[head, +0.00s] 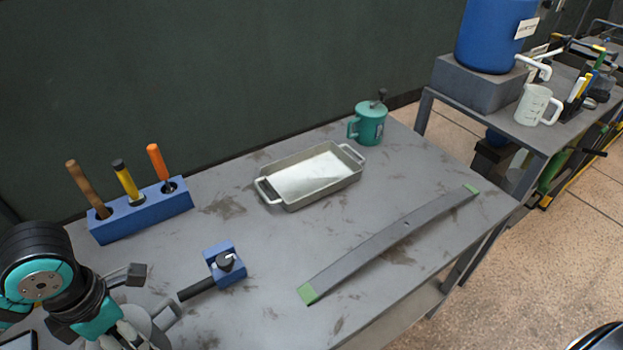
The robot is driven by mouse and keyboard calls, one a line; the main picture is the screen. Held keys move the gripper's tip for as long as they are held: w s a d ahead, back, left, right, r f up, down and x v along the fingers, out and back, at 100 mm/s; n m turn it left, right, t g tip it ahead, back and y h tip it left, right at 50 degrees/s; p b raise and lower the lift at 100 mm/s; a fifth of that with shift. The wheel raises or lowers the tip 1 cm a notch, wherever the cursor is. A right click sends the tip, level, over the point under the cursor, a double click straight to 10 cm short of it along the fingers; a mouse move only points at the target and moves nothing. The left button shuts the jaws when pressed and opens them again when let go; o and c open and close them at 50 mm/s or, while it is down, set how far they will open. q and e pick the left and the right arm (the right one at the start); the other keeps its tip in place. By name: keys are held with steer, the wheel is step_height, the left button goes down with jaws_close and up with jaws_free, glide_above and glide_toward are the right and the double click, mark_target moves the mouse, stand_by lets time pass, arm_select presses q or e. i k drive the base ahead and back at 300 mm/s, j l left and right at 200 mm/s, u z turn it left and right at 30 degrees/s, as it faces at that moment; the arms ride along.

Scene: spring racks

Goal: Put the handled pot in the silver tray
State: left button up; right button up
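The handled pot (370,124) is teal, with a side handle on its left and a dark knob on top. It stands upright near the table's back edge, beyond the silver tray. The silver tray (291,203) is a rectangular metal pan with a handle at each end. It sits mid-table and looks empty. The pot is apart from the tray, behind its right end. My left gripper (153,293) is at the lower left, open and empty, its fingers apart, far from both pot and tray. My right gripper is not in view.
A blue block (143,216) holding several tools stands at the back left. A blue fixture (225,264) with a black rod sits in front of it. A long grey leaf spring (385,246) lies on the right. The table around the tray is clear.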

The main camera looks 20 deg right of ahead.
mark_target(304, 180)
steer(key=i+l+z, duration=0.15)
steer(key=l, duration=0.25)
steer(key=l+z, duration=0.2)
steer(key=l, duration=0.2)
steer(key=i+l+z, duration=0.15)
steer(key=l, duration=0.25)
steer(key=i+l+z, duration=0.2)
steer(key=l, duration=0.15)
steer(key=i+l+z, duration=0.15)
steer(key=l, duration=0.2)
